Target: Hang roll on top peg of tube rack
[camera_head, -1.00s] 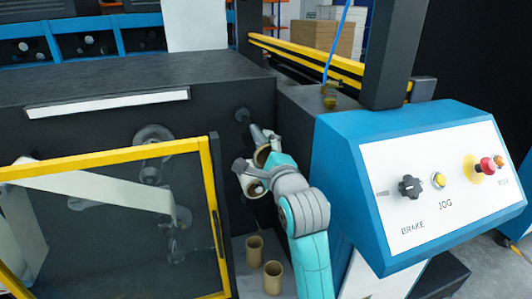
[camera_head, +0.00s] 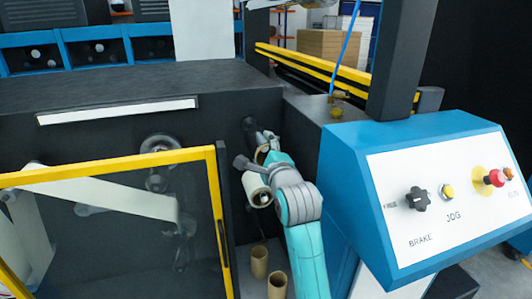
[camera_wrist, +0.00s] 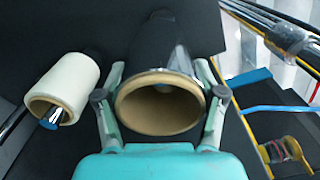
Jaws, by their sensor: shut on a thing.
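My gripper (camera_wrist: 158,100) is shut on a roll (camera_wrist: 158,112) with a brown hollow core, its open end facing the wrist camera. In the head view, my gripper (camera_head: 276,160) is at the dark machine face, and the held roll (camera_head: 262,155) is partly hidden behind it. A dark peg (camera_head: 249,125) sticks out just above and left of it. I cannot tell whether the roll is around a peg. A white roll (camera_head: 257,188) with a brown core hangs below. In the wrist view, this white roll (camera_wrist: 68,85) has a metallic peg end inside.
A yellow-framed clear guard (camera_head: 213,190) is at the left. The blue control box (camera_head: 345,190) with knobs is close on the right.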

